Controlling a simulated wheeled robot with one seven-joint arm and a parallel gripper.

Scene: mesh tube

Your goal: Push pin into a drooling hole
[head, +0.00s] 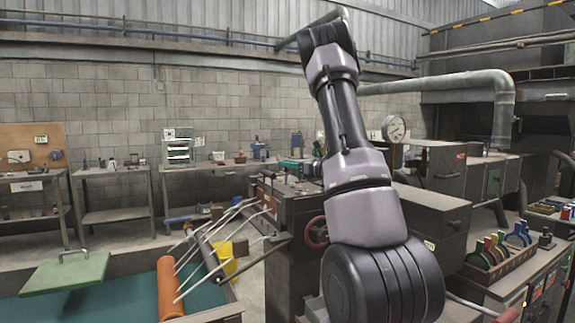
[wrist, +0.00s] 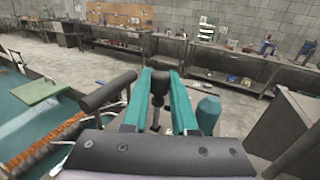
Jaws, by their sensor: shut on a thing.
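In the wrist view, my gripper (wrist: 161,80) has two teal fingers closed on a dark pin-like piece (wrist: 158,88) with a thick black top. Its lower end is hidden behind the gripper body, so I cannot tell whether it touches anything. A teal round-topped part (wrist: 208,113) stands just right of the fingers, and a dark bar (wrist: 108,88) lies to their left. In the head view, my arm covers much of the machine (head: 285,225), and the pin cannot be made out. No dripping hole can be made out in either view.
A teal-floored tank (head: 110,305) with a green board (head: 68,272) and an orange roller (head: 171,288) is at the left. Several thin rods (head: 215,235) stick out over it. A red handwheel (head: 315,231) is on the machine's front. Benches (head: 115,180) line the back wall.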

